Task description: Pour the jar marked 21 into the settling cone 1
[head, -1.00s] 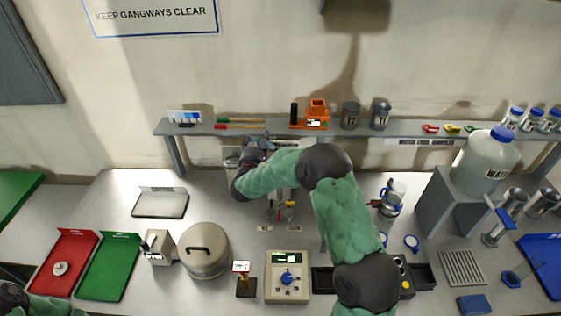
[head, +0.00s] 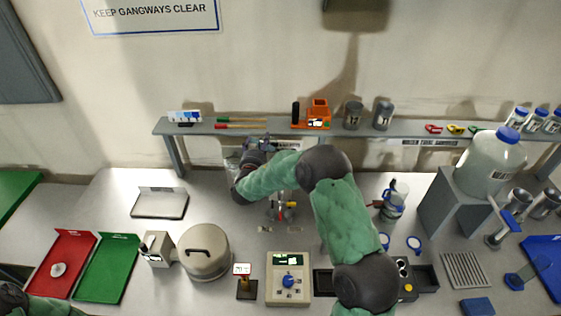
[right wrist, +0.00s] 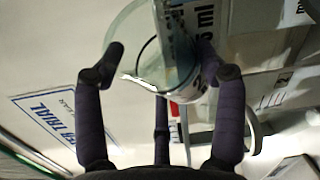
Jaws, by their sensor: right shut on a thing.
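My right gripper (head: 258,147) is at the back of the bench, just in front of the shelf. In the right wrist view, its fingers (right wrist: 172,65) are shut around a clear glass jar (right wrist: 150,40). Part of a printed scale with "ml" shows beside the glass; no number 21 is readable. The jar is mostly hidden by the gripper in the head view. Slim glassware with red and yellow parts (head: 281,212) stands below my right forearm; my arm partly hides it, and I cannot tell which piece is settling cone 1. My left gripper is out of view.
The shelf (head: 220,130) carries an orange holder (head: 318,113) and metal cans (head: 352,115). A round lidded pot (head: 204,252) and a control box (head: 288,278) stand in front. A large bottle (head: 491,165) is on the right. Bench is clear around the flat plate (head: 160,203).

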